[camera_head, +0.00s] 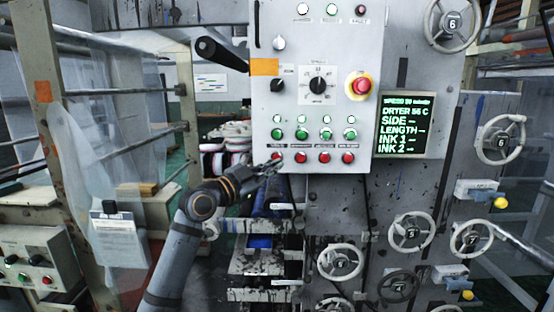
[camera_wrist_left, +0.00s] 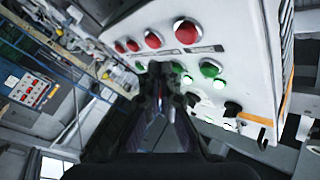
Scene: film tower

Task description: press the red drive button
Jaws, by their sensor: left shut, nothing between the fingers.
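A row of red buttons runs along the bottom of the grey control panel (camera_head: 262,112), under a row of green ones. The labels are too small to read, so I cannot tell by name which is the drive button. My left gripper (camera_head: 274,165) is shut and empty, its tips at the lower edge of the leftmost red button (camera_head: 278,157). I cannot tell whether they touch it. In the left wrist view the panel is upside down; the nearest red button (camera_wrist_left: 187,32) stands above and right of the shut fingertips (camera_wrist_left: 160,70). My right gripper is not in view.
A red emergency knob (camera_head: 359,85) with a yellow collar and a black selector dial (camera_head: 318,85) sit higher on the panel. A green-text display (camera_head: 404,124) is to the right. Several handwheels (camera_head: 411,232) stick out below. A black lever (camera_head: 221,54) projects at upper left.

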